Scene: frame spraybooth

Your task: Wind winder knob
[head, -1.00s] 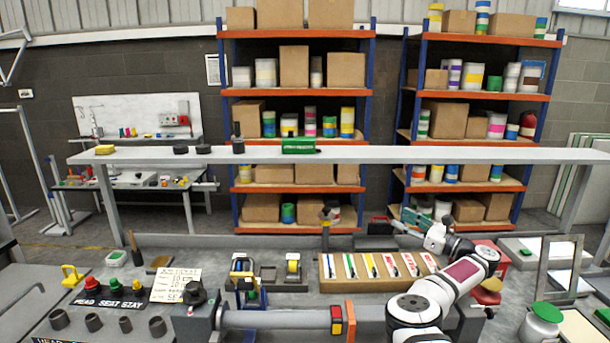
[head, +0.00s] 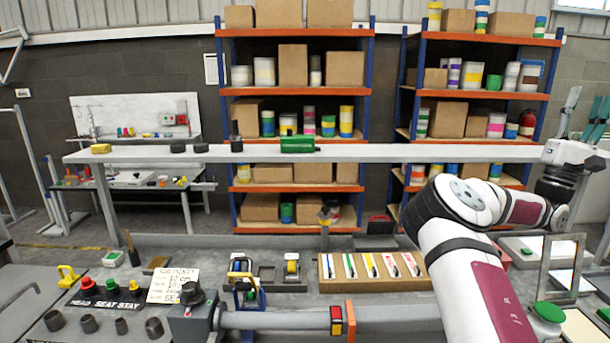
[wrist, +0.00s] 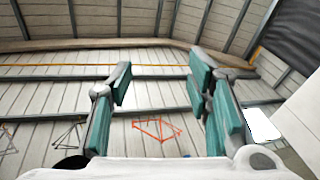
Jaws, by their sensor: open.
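A black knob (head: 191,293) sits on top of a grey block (head: 193,320) at the left end of a long grey tube on the bench. It looks like the winder knob, though no label shows. My gripper (head: 586,112) is raised at the far right of the head view, fingers pointing up, far from the knob. In the wrist view my gripper (wrist: 163,78) shows its two teal-padded fingers wide apart with nothing between them. The wrist view faces the upper wall and roof, and the knob is not in it.
The grey tube (head: 280,320) with a red and yellow block runs along the bench front. A ticket card (head: 173,286), coloured buttons (head: 110,287) and a tray of markers (head: 370,268) stand nearby. A long raised shelf (head: 400,153) crosses behind. A framed panel (head: 562,265) stands right.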

